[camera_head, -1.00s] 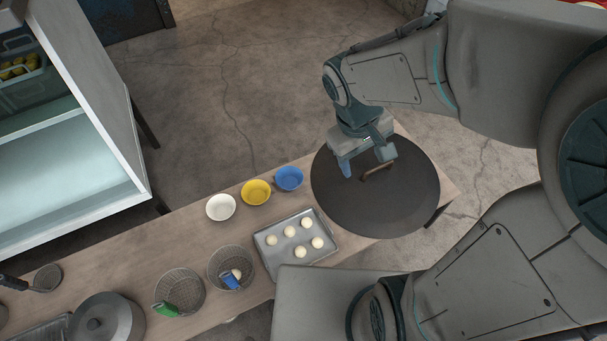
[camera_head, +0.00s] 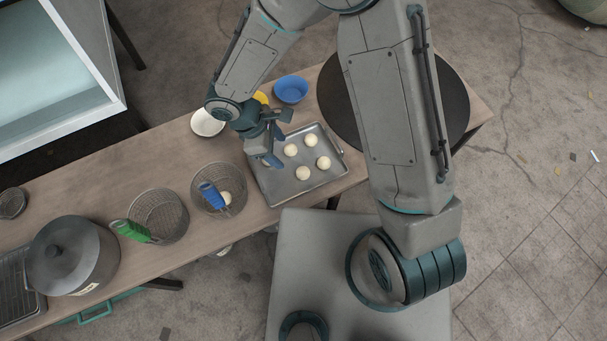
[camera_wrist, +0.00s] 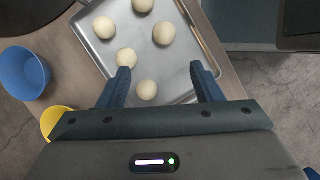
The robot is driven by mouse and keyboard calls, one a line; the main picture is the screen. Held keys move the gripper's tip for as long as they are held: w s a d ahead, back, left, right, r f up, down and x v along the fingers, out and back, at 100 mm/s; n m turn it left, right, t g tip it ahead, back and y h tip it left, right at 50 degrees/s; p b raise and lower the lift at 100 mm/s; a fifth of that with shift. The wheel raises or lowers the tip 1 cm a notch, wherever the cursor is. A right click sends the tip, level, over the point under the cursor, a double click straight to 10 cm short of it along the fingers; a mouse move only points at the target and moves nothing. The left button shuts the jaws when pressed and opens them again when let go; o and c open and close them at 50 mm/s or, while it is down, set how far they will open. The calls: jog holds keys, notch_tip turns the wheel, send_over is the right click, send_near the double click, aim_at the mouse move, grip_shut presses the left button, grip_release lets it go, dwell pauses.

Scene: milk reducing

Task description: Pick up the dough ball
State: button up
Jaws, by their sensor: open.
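Several pale round dough balls lie on the grey metal tray (camera_head: 278,188). One dough ball (camera_head: 303,173) is near the tray's front side and another dough ball (camera_head: 323,162) is to its right. My gripper (camera_head: 277,139) is over the tray's left part and hides some of it. The gripper is open and empty. In the wrist view, one dough ball (camera_wrist: 147,90) shows between the open fingers, close to the palm edge. Another dough ball (camera_wrist: 127,59) lies just beyond the left fingertip. Other dough balls (camera_wrist: 164,33) lie farther up the tray.
A blue bowl (camera_head: 291,90), a partly hidden yellow bowl (camera_head: 261,97) and a white bowl (camera_head: 207,123) stand behind the tray. Wire baskets (camera_head: 160,215) with green and blue handles stand left. A dark round plate (camera_head: 455,105) lies right. A lidded pot (camera_head: 70,255) is far left.

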aim_at(300, 170)
jog(key=b+x, duration=0.2)
jog(key=x, duration=0.5)
jog(key=shift+s+d+b+x, duration=0.15)
jog(key=shift+b+x, duration=0.45)
jog(key=shift+x, duration=0.3)
jog(key=shift+s+d+b+x, duration=0.1)
jog(key=shift+b+x, duration=0.55)
jog(key=shift+x, duration=0.2)
jog(key=shift+s+d+b+x, duration=0.15)
jog(key=shift+b+x, duration=0.45)
jog(key=shift+x, duration=0.3)
jog(key=shift+r, duration=0.25)
jog(key=c, duration=0.8)
